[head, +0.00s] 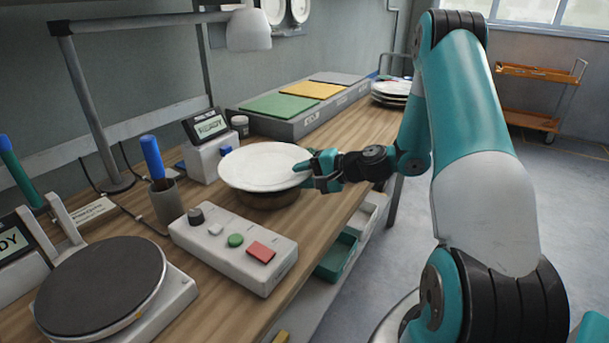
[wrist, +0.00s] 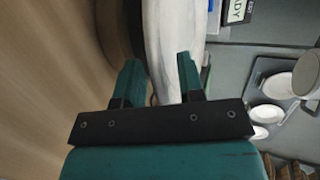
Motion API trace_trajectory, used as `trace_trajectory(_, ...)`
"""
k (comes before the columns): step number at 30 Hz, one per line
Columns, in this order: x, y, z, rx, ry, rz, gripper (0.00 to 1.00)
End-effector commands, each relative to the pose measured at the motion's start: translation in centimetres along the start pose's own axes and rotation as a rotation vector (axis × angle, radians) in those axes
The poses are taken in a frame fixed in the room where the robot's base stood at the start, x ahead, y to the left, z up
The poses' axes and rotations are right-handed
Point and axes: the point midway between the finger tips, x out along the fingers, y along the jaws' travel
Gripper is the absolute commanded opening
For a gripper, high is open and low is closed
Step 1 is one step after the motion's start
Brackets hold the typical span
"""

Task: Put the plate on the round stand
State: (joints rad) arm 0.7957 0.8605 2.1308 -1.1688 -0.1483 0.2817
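The white plate (head: 262,165) lies level directly above the round brown stand (head: 268,202) on the bench. It looks seated on the stand, but its rim hides the contact. My gripper (head: 310,173) is at the plate's right edge, with one finger over the rim and the other lower down. In the wrist view my gripper (wrist: 158,75) has its fingers spread on either side of the plate's edge (wrist: 172,40). The fingers look open, with the rim between them. Part of the dark stand (wrist: 122,30) shows beside the plate there.
A control box (head: 235,245) with buttons and a round dark hotplate (head: 100,285) stand in front. A pen cup (head: 166,198) and a small display (head: 207,130) are left of the plate. A tray with coloured pads (head: 310,92) and stacked plates (head: 392,90) are behind.

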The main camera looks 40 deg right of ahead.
Motion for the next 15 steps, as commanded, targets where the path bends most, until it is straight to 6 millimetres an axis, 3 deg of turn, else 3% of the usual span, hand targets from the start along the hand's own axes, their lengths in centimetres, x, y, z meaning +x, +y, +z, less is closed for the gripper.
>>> trace_trajectory(8, -0.7, -0.1, -0.1, 0.0, 0.003, 0.0, 0.35)
trace_trajectory(15, -5.5, -0.1, -0.1, 0.0, 0.008, -0.001, 0.35)
